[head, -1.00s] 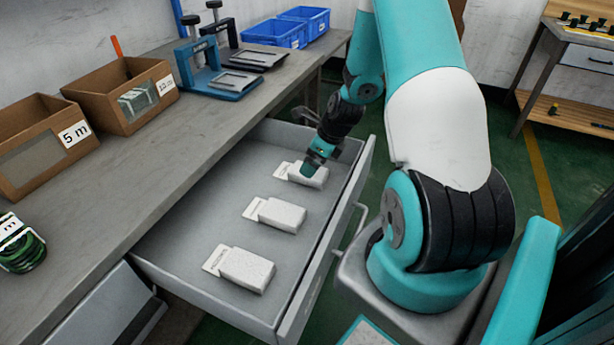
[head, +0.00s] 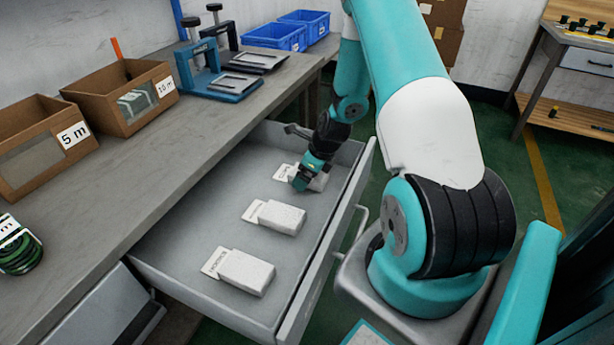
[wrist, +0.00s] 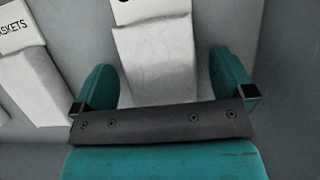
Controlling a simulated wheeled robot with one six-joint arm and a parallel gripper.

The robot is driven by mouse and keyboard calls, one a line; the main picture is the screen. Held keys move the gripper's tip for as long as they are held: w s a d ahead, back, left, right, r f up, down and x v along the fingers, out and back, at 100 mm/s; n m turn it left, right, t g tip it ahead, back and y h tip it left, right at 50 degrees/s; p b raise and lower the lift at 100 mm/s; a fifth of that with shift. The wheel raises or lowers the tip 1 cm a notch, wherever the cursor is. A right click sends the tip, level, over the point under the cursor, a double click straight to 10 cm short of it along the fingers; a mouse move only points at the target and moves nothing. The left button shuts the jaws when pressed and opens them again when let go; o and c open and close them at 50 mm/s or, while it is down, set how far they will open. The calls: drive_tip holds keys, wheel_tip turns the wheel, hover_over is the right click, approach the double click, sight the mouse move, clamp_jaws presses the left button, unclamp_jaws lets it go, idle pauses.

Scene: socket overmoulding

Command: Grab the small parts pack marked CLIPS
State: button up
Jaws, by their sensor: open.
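Three white parts packs with label tabs lie in a row in the open grey drawer. My gripper (head: 301,182) is open at the far pack (head: 320,183), partly covering it. In the wrist view, that pack (wrist: 158,58) lies between my spread fingers; its label is cut off at the top edge, so its word cannot be read. The middle pack (head: 274,216) shows in the wrist view (wrist: 35,80) with a label ending in "ASKETS". The near pack (head: 246,272) has a printed tab too small to read surely. No readable CLIPS mark shows.
The drawer (head: 190,250) has raised walls, with its front panel on the right. The workbench (head: 130,165) to the left holds cardboard bins (head: 125,95), a blue-and-black fixture (head: 215,78) and blue crates (head: 275,36). Bare drawer floor lies between the packs.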

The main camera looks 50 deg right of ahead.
drive_tip(key=shift+f, duration=0.2)
drive_tip(key=shift+c, duration=0.2)
drive_tip(key=c, duration=0.9)
